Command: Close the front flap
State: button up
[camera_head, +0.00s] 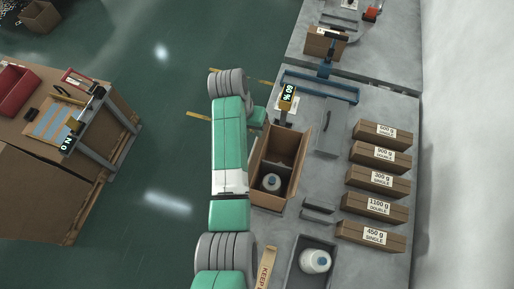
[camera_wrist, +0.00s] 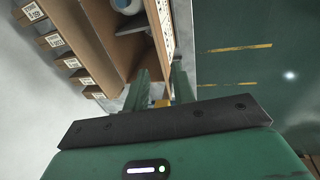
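In the head view my arm hides most of my gripper.
Several labelled cartons (camera_head: 376,181) line the bench's right side. A grey bin (camera_head: 298,262) with a white bottle (camera_head: 315,261) stands at the near end. A display (camera_head: 287,96) and a blue frame (camera_head: 322,84) stand beyond the box.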

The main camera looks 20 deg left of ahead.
aim_at(257, 147)
jog(key=shift+g, duration=0.5)
jog(key=x, duration=0.6)
jog(key=s+x, duration=0.1)
jog(key=x, duration=0.2)
jog(key=shift+s+d+f, duration=0.1)
jog(key=shift+s+f, duration=0.05)
grip_shut()
